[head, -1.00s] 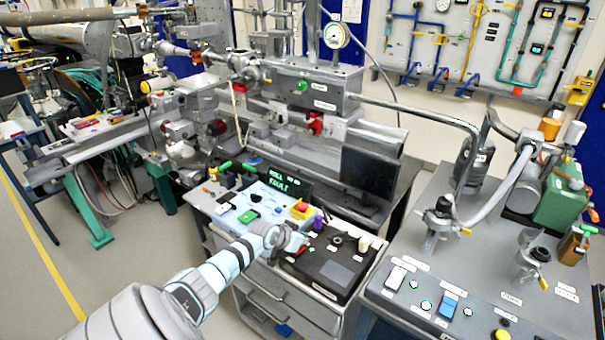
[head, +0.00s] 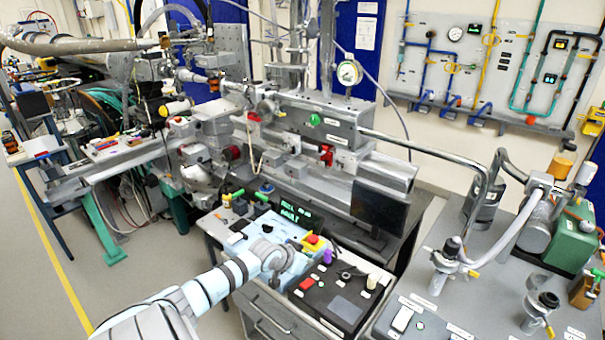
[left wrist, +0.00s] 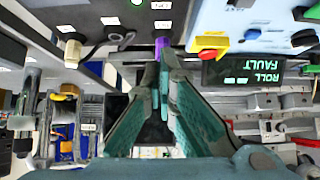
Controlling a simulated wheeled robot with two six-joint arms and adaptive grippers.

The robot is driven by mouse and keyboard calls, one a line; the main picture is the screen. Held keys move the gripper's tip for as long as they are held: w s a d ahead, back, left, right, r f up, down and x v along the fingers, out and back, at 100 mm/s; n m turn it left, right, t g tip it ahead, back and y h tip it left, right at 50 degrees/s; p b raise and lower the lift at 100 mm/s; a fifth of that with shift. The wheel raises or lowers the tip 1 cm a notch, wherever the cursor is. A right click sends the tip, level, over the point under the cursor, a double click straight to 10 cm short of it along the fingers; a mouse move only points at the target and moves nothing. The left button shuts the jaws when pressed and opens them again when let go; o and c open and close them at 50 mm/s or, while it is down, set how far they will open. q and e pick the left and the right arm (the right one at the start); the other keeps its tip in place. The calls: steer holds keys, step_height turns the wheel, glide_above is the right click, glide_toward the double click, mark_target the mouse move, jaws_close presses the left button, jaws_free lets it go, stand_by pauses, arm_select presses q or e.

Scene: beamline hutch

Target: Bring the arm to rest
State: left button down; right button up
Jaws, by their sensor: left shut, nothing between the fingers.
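My left arm reaches in from the lower left of the head view. Its gripper (head: 290,268) is over the control console (head: 342,312), near the red-and-yellow emergency button (head: 314,242). In the left wrist view the two teal fingers (left wrist: 165,62) come together at their tips with nothing between them. A purple knob (left wrist: 162,43) shows just beyond the tips; I cannot tell whether they touch it. The same purple knob shows in the head view (head: 327,257), right of the gripper. My right gripper is not in view.
A small display (head: 293,217) reading FAULT stands behind the console's buttons. A dark monitor (head: 379,208) is behind the console. A grey bench with pipes and valves, a white switch (head: 402,318) and a green box (head: 570,238) is at the right. Open floor (head: 150,265) lies to the left.

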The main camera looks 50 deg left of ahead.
arm_select(q)
steer(key=v, duration=0.5)
steer(key=shift+w+r, duration=0.3)
steer(key=shift+r, duration=0.05)
steer(key=shift+w, duration=0.1)
